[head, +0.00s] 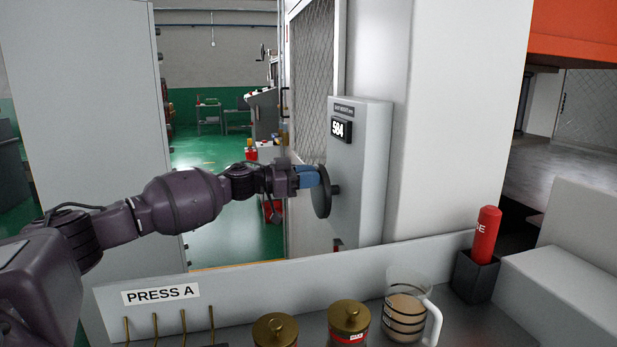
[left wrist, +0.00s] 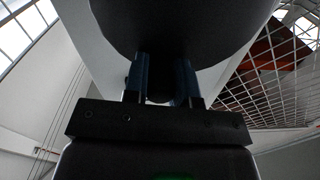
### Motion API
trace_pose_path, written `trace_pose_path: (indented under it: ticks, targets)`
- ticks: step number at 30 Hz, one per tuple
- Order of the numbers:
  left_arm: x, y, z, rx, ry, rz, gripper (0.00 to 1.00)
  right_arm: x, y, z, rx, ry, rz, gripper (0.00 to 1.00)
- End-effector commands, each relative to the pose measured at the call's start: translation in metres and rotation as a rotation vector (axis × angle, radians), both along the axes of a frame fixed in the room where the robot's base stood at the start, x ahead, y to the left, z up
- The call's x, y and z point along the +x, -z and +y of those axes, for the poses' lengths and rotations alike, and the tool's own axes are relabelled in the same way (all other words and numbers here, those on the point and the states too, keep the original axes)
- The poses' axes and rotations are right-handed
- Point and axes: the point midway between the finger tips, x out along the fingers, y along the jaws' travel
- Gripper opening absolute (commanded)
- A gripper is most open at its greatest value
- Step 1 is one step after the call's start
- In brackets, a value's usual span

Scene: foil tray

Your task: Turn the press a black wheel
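My left gripper (head: 312,177) has blue fingers that reach the wheel's near face in the head view. In the left wrist view the wheel (left wrist: 180,25) fills the top middle as a dark disc. There the two blue fingers of my left gripper (left wrist: 163,80) stand apart, with something dark between them. I cannot tell whether they press on it. My right gripper is not in view.
A low ledge labelled PRESS A (head: 160,294) runs below the arm. On the bench stand a measuring jug (head: 405,312), two brass-lidded jars (head: 349,316) and a red cylinder (head: 486,235) in a dark holder. A mesh guard (head: 311,85) stands behind the wheel.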

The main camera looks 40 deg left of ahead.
Motion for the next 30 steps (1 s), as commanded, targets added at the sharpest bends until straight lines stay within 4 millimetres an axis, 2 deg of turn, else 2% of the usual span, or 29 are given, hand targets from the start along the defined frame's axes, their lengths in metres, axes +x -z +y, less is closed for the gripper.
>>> trace_pose_path:
  ticks: [1, 3, 9, 18, 30]
  targets:
    - [0.0, 0.0, 0.0, 0.0, 0.0, 0.0, 0.08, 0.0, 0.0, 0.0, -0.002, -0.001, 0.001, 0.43]
    - [0.0, 0.0, 0.0, 0.0, 0.0, 0.0, 0.0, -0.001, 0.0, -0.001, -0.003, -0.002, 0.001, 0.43]
    - [0.0, -0.001, 0.0, -0.004, 0.0, 0.002, 0.0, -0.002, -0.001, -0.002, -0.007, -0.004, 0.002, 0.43]
    - [0.003, -0.011, 0.005, -0.105, 0.0, 0.083, 0.0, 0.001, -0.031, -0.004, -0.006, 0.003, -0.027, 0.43]
    - [0.006, -0.005, 0.008, -0.228, 0.001, 0.193, 0.0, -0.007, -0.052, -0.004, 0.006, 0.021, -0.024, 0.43]
